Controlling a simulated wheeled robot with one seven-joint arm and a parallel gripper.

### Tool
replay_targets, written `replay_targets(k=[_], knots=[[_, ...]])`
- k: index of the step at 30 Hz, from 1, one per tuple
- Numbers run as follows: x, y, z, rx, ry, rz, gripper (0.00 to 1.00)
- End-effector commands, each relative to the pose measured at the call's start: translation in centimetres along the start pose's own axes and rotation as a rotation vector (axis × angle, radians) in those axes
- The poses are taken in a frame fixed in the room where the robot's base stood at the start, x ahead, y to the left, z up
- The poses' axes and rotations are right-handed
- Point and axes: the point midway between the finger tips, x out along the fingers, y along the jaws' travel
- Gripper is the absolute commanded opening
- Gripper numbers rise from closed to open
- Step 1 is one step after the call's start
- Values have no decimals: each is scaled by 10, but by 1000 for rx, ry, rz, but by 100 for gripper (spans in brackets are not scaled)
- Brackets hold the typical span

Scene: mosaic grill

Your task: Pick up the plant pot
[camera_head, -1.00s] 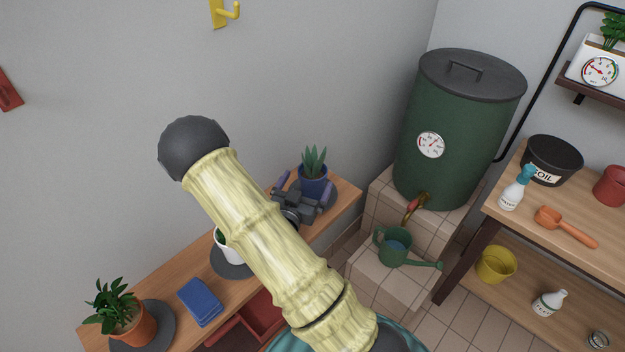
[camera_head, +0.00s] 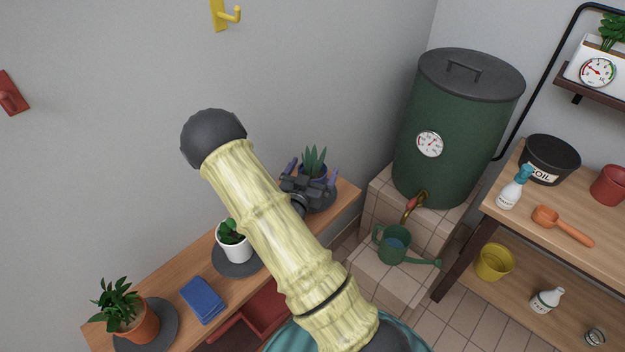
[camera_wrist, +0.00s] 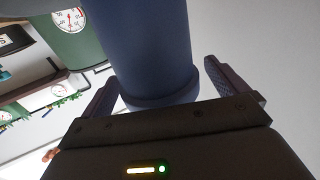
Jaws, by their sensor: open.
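A dark blue plant pot (camera_head: 320,172) with a spiky green plant (camera_head: 313,157) stands at the far end of the wooden shelf. My gripper (camera_head: 311,179) is at this pot, open, with a finger on either side. In the wrist view the blue pot (camera_wrist: 150,50) fills the space between the two fingers, and gaps show beside it. My gripper hides much of the pot in the head view. A white pot (camera_head: 236,247) and a terracotta pot (camera_head: 141,325), both with green plants, stand nearer on the same shelf.
A blue box-like item (camera_head: 203,300) lies between the nearer pots. The wall is close behind the shelf (camera_head: 173,283). A green barrel (camera_head: 455,130) and a green watering can (camera_head: 394,245) stand to the right on tiled steps. A workbench (camera_head: 565,200) is at far right.

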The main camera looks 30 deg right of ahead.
Motion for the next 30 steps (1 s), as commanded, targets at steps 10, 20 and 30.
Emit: replay_targets(k=[10,20,30], knots=[[0,0,0,0,0,0,98],[0,0,-1,1,2,0,40],[0,0,-6,2,2,0,40]])
